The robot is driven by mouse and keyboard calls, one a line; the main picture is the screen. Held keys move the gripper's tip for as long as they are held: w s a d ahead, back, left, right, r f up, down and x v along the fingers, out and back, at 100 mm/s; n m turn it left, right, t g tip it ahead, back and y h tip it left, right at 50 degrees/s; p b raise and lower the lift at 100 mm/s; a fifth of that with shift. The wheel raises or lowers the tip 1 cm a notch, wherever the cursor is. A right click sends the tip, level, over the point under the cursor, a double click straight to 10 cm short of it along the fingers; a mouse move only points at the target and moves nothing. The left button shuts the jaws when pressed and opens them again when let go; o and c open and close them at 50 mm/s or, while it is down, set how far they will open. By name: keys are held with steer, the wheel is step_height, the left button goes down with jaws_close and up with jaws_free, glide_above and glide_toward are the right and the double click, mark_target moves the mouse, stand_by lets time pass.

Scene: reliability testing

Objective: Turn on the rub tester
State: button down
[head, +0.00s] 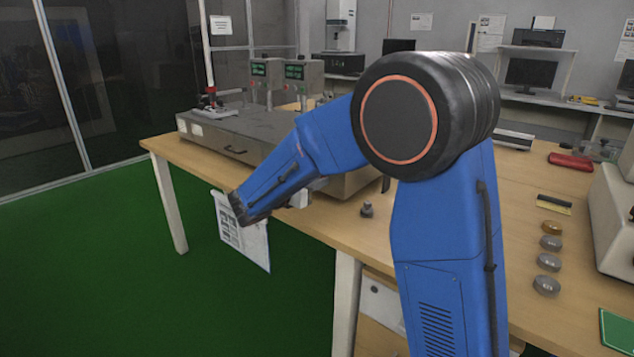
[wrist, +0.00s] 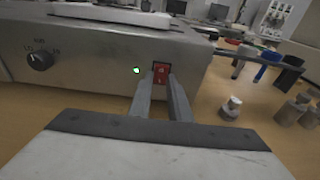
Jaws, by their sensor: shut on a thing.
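The rub tester is the wide, low grey metal box (head: 225,138) on the wooden table in the head view. Its front panel (wrist: 95,75) fills the upper left of the wrist view. The panel carries a black dial knob (wrist: 40,60), a lit green lamp (wrist: 137,70) and a red rocker switch (wrist: 161,74). My gripper (wrist: 162,80) is at the panel, with one finger on each side of the switch, shut on it. The fingers partly cover the switch, so its rocker position is not clear. In the head view my blue arm hides the fingers and this panel.
A small metal weight (head: 367,210) stands on the table near the tester. Several round discs (head: 549,262) line the table at right. A red case (head: 570,161) lies farther back. A printed sheet (head: 243,232) hangs at the table's edge.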

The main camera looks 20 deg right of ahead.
steer(key=c, duration=1.6)
jaws_free()
steer(key=shift+c, duration=0.2)
steer(key=v, duration=1.7)
steer(key=shift+s+a, duration=0.15)
steer(key=shift+a, duration=0.05)
steer(key=shift+f, duration=0.1)
